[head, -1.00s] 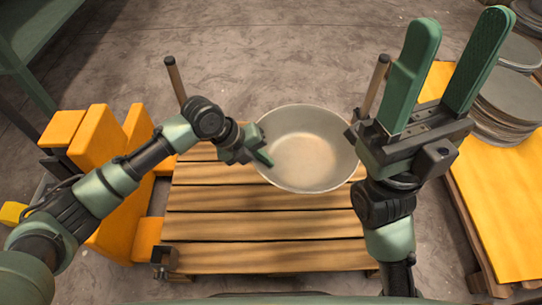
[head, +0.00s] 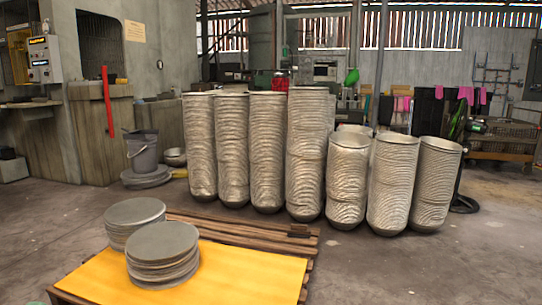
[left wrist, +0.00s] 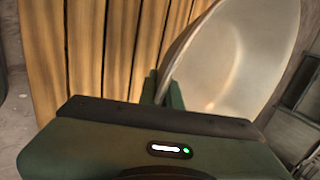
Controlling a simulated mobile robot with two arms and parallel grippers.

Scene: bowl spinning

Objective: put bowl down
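The silver metal bowl (left wrist: 240,60) shows in the left wrist view, at the upper right, with its shiny inside facing the camera. My left gripper (left wrist: 163,88) has its two green fingers on either side of the bowl's near rim and looks shut on it. The wooden slats of a pallet (left wrist: 90,45) lie behind the bowl and fingers; I cannot tell whether the bowl touches them.
In the head view, two stacks of round metal discs (head: 163,255) stand on a yellow-topped pallet (head: 245,275). Several tall stacks of metal bowls (head: 306,150) stand behind. A grey bucket (head: 142,155) is at the left. Open concrete floor (head: 420,270) lies at the right.

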